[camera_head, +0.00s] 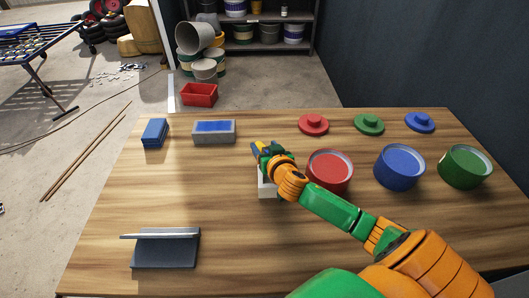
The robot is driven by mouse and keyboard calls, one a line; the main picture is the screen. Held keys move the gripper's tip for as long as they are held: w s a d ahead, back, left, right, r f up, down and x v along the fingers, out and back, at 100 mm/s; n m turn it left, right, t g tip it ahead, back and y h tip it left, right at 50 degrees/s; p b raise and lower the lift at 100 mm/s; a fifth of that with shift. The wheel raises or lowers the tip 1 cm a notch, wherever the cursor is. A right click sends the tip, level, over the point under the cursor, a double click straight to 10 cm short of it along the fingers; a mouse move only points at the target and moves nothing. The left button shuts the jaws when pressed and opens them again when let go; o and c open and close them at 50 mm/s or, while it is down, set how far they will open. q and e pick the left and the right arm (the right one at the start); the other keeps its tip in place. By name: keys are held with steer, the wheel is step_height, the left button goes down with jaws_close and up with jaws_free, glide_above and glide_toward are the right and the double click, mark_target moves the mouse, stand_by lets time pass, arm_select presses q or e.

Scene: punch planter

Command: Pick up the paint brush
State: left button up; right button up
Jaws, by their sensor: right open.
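My right arm reaches in from the lower right, and my right gripper (262,150) is over the middle of the wooden table (220,180). It is open. A small white block-like object (267,188) stands on the table just below the gripper, partly covered by my arm. I cannot make out the paint brush clearly. A thin dark and yellow shape shows at the gripper's tip, and I cannot tell whether it is the brush or part of my gripper. My left gripper is not in view.
Open red (330,174), blue (399,168) and green (465,168) paint cans stand right of the gripper. Their lids (369,124) lie behind them. A grey tray with blue (214,132), a blue box (155,133) and a dark stand (166,250) are on the left.

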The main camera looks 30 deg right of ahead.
steer(key=shift+s, duration=0.1)
steer(key=shift+r, duration=0.1)
steer(key=c, duration=0.3)
jaws_close()
